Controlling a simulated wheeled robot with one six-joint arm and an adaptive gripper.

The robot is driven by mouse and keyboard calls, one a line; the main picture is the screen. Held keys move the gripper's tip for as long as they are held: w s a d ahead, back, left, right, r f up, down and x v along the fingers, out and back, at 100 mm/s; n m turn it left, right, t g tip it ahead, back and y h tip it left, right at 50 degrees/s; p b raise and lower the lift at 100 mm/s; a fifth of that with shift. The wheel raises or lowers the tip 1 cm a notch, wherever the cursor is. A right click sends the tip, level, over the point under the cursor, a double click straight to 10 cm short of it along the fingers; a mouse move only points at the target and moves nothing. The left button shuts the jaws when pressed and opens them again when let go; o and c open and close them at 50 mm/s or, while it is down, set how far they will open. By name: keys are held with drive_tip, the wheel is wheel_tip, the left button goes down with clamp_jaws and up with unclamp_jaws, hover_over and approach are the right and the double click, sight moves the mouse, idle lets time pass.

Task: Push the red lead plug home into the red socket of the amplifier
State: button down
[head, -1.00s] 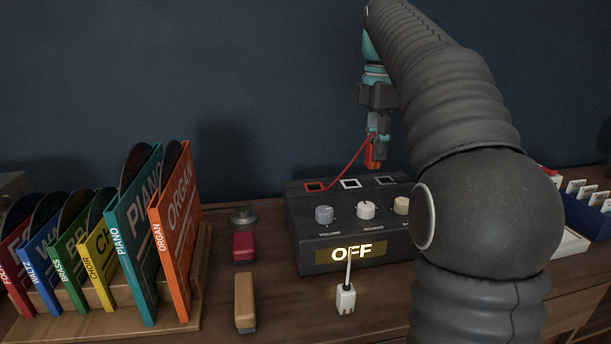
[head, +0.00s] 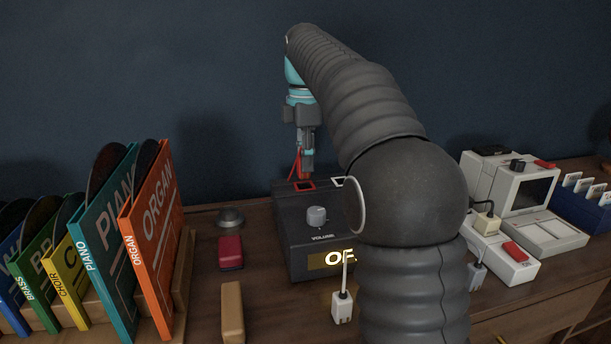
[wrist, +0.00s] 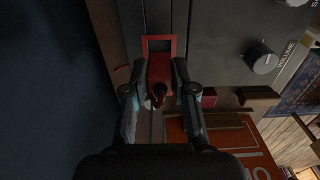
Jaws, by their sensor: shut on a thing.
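The dark amplifier (head: 290,240) stands on the bench, with a lit sign partly hidden by my arm. Its red socket (head: 305,186) is a red square frame on the top, at the back left. My gripper (head: 307,163) is shut on the red lead plug (head: 304,176), directly above the red socket. In the wrist view the plug (wrist: 160,72) sits between the two fingers, its far end at the red socket frame (wrist: 158,38). Whether the plug end has entered the socket I cannot tell. A red lead (head: 294,164) hangs beside the gripper.
A white socket frame (head: 340,182) is right of the red one. A volume knob (head: 317,216) stands in front. A white plug (head: 342,307) stands before the amplifier. Record sleeves (head: 150,240) fill the left; white devices (head: 515,200) stand at right. A wall is behind.

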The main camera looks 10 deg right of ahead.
sight(305, 175)
drive_tip(key=shift+a+f+b, duration=0.1)
drive_tip(key=shift+f+b, duration=0.5)
drive_tip(key=shift+f, duration=1.6)
drive_tip(key=c, duration=0.9)
unclamp_jaws()
drive_tip(key=shift+c, duration=0.2)
drive_tip(key=shift+r, duration=0.25)
